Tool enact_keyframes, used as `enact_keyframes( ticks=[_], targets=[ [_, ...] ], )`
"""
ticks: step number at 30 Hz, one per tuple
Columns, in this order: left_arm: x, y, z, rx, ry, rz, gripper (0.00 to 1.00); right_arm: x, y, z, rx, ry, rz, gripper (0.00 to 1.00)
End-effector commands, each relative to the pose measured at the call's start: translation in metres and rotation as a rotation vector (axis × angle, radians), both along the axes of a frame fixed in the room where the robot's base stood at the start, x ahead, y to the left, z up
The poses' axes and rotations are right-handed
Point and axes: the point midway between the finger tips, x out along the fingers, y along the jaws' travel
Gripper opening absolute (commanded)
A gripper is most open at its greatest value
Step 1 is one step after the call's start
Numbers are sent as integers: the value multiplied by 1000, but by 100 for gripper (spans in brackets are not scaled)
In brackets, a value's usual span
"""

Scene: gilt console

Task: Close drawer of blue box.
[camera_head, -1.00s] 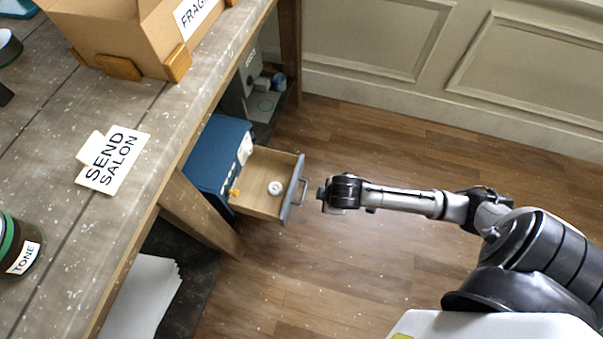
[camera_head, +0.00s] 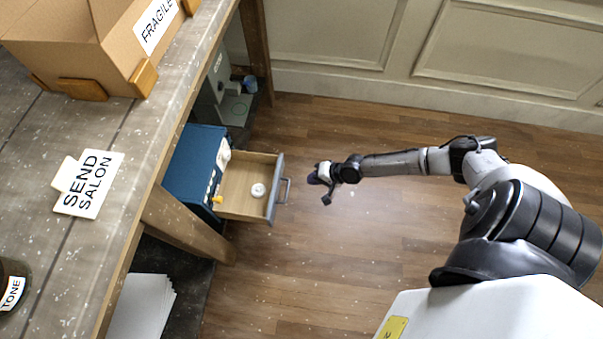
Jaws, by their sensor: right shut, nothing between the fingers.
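The blue box (camera_head: 193,163) stands on the shelf under the table, partly hidden by the tabletop. Its drawer (camera_head: 243,187) is pulled out to the right, with wood-coloured insides and a grey-blue front with a handle (camera_head: 286,190). A small white round item (camera_head: 258,190) lies in the drawer. My right gripper (camera_head: 320,178) is shut and empty, a short gap to the right of the handle, not touching it. My left gripper is not in view.
The worn tabletop (camera_head: 120,130) holds a cardboard box (camera_head: 75,45) marked FRAGILE, a SEND SALON sign (camera_head: 88,183) and a jar marked TONE (camera_head: 12,290). A table leg (camera_head: 185,225) stands just in front of the blue box. Papers (camera_head: 140,305) lie below. The wooden floor (camera_head: 300,260) right of the drawer is clear.

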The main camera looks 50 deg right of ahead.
Motion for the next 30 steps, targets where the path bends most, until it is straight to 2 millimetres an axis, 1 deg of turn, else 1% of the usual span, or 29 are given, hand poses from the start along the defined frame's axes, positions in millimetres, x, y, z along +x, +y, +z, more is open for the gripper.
enact_keyframes(
  ticks=[1,9,15,16,21,25,30],
  targets=[
    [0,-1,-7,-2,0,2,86,5,4,-9,2,-1,-1,0],
    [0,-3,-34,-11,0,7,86,38,22,-45,0,-1,2,0],
    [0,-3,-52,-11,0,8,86,59,34,-67,-1,0,4,0],
    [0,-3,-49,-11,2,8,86,64,37,-62,0,-3,4,0],
    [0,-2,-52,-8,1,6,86,80,46,-62,-1,0,4,0],
    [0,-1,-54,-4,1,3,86,87,49,-61,-3,-1,4,0],
    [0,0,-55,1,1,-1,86,91,51,-61,-2,0,3,0]
  ],
)
